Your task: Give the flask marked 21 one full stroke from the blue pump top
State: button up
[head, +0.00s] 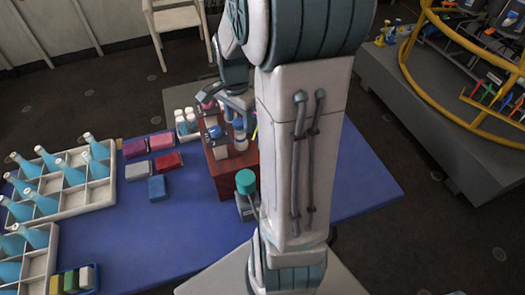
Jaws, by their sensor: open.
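A red-brown stand (228,172) on the blue table holds several pump bottles, partly hidden by my arm. One has a blue pump top (215,132); a pink top (205,104) is behind it. My gripper (238,110) is open, pointing down over the back of the stand; its fingertips are partly hidden, and I cannot tell whether it touches a top. Several light-blue flasks (98,147) stand tilted in a white divided crate (74,201) at the left. No number is readable, so I cannot tell which flask is marked 21.
A grey device with a teal cap (245,182) stands before the stand. Coloured blocks (168,162) lie left of it. White-capped bottles (186,122) stand behind. A second flask crate (38,268) is front left. The blue table (150,235) is clear at front centre.

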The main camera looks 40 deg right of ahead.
jog(key=shift+r, duration=0.1)
jog(key=shift+r+p, duration=2.55)
jog(key=shift+r, duration=0.9)
